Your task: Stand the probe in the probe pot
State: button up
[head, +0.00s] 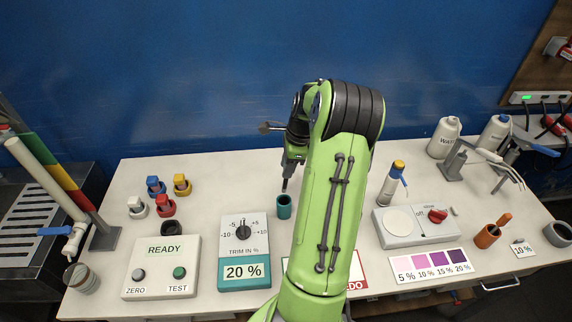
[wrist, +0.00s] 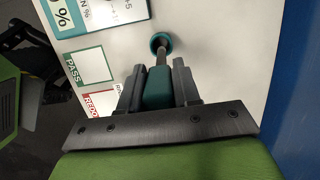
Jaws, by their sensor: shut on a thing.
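My gripper (head: 291,168) is shut on the probe, whose teal handle (wrist: 158,90) sits between the two dark fingers (wrist: 158,72) in the wrist view. The probe's dark shaft (head: 285,185) points down in the head view, close to upright. The teal probe pot (head: 284,210) stands on the bench directly below it. In the wrist view the shaft's end overlaps the mouth of the pot (wrist: 154,39). The tip is at or just above the pot's rim; I cannot tell whether it has entered. Most of the handle is hidden in the head view.
The trim box (head: 244,250) stands left of the pot, with the READY box (head: 162,268) further left. Several coloured-cap items (head: 165,205) stand behind that. Right of my arm are a stirrer (head: 412,227) and a blue-nozzled bottle (head: 391,185). The blue wall (head: 200,80) is behind.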

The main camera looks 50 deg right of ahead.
jog(key=b+x, duration=0.1)
jog(key=x, duration=0.1)
jog(key=b+x, duration=0.1)
jog(key=shift+s+d+f+b, duration=0.15)
jog(key=shift+s+f+b, duration=0.2)
jog(key=shift+f, duration=0.15)
jog(key=shift+s+d+b+x, duration=0.15)
jog(key=shift+b+x, duration=0.5)
jog(key=shift+x, duration=0.45)
jog(key=shift+s+d+b+x, duration=0.15)
jog(key=shift+b+x, duration=0.55)
jog(key=shift+x, duration=0.45)
jog(key=shift+s+d+b+x, duration=0.15)
jog(key=shift+b+x, duration=0.5)
jog(key=shift+x, duration=0.45)
jog(key=o, duration=1.1)
jog(key=shift+a+f, duration=0.1)
jog(key=shift+a, duration=0.05)
jog(key=shift+o, duration=0.2)
jog(key=p+v, duration=0.2)
jog(key=v, duration=1.4)
jog(key=shift+f, duration=0.1)
